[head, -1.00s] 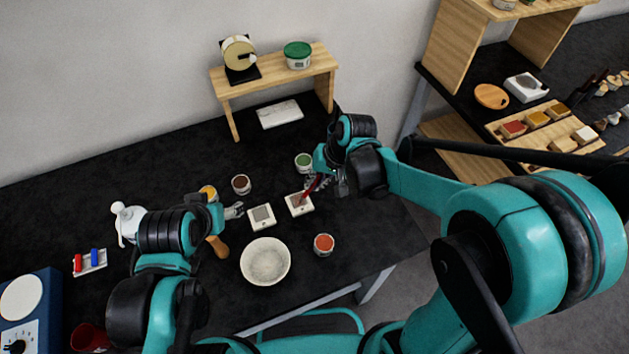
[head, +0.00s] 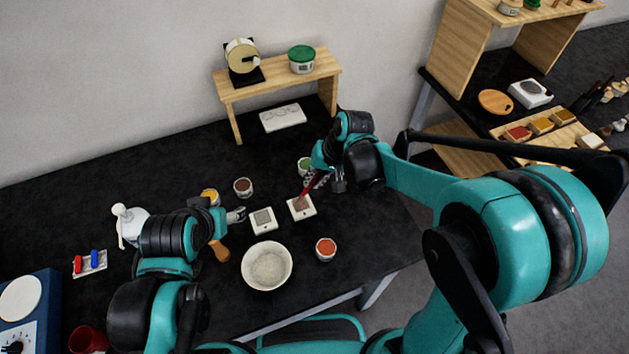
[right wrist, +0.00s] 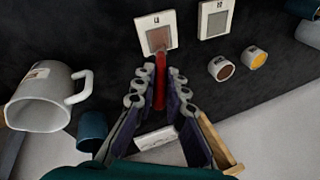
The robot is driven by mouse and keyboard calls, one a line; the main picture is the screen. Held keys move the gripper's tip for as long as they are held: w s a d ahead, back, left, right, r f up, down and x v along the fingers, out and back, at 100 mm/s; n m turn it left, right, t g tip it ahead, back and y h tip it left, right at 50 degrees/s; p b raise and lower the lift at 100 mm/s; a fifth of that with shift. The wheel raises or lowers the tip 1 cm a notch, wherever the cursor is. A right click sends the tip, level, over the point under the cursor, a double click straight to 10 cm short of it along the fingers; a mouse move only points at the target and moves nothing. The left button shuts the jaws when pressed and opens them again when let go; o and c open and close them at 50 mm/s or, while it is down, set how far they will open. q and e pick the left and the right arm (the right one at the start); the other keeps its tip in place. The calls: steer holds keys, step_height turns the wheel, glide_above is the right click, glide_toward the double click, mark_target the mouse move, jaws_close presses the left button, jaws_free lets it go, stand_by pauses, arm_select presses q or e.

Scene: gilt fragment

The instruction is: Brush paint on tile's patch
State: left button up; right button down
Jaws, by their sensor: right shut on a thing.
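My right gripper (head: 318,182) is shut on a brush with a red handle (head: 311,187); it also shows in the right wrist view (right wrist: 159,85). The brush slants down to a white square tile (head: 301,213), and its tip meets or hovers just over the reddish-brown patch (right wrist: 157,38); contact is unclear. A second white tile (head: 262,229) with a grey patch lies to the left. My left gripper (head: 237,215) is beside that second tile, small and partly hidden by its arm; its jaws are unclear.
A white bowl (head: 266,287) and an orange-red paint pot (head: 326,249) stand in front of the tiles. Brown (head: 243,187), yellow (head: 209,196) and green (head: 304,164) pots stand behind. A white handled mug (right wrist: 40,105) is near the right gripper. A wooden shelf (head: 285,87) stands at the back.

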steer(key=shift+w+f, duration=0.1)
steer(key=shift+b, duration=0.3)
steer(key=s, duration=0.2)
steer(key=shift+s+d, duration=0.35)
steer(key=shift+d, duration=0.05)
stand_by(2.3)
